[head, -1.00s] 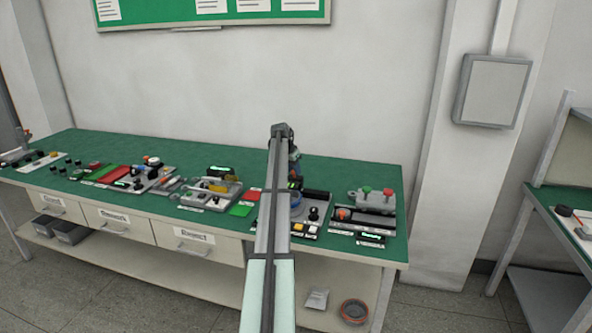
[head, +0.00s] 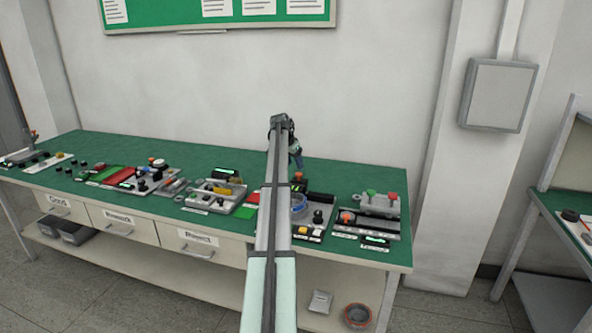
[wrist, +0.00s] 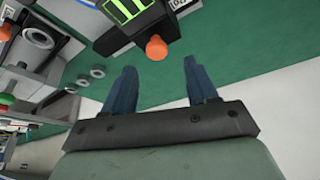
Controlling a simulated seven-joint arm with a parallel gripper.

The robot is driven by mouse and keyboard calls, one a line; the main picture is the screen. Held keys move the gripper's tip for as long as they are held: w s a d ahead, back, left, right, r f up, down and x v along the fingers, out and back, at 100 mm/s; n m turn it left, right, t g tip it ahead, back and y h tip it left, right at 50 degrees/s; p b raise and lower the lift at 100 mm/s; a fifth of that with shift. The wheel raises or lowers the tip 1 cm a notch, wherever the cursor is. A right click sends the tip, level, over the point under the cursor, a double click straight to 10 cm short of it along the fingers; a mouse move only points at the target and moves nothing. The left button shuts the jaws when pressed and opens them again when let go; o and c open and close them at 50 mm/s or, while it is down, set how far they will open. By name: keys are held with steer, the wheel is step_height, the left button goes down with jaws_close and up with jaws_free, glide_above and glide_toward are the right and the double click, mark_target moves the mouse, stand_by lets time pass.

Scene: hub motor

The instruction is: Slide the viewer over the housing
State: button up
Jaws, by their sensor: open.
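My gripper (wrist: 160,66) is open, its two blue fingers spread with nothing between them. In the head view my gripper (head: 297,160) is partly hidden by my arm, above the right part of the green bench. In the wrist view an orange knob (wrist: 156,47) on a dark device with a bright green display (wrist: 128,8) lies beyond the fingertips, apart from them. I cannot tell which part is the viewer or which is the housing.
The green bench (head: 345,172) is clear along its back. A grey unit with green and red knobs (head: 378,203) stands at the right end. Several control panels (head: 215,195) line the front left.

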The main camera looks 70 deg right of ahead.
steer(key=v, duration=0.8)
stand_by(0.4)
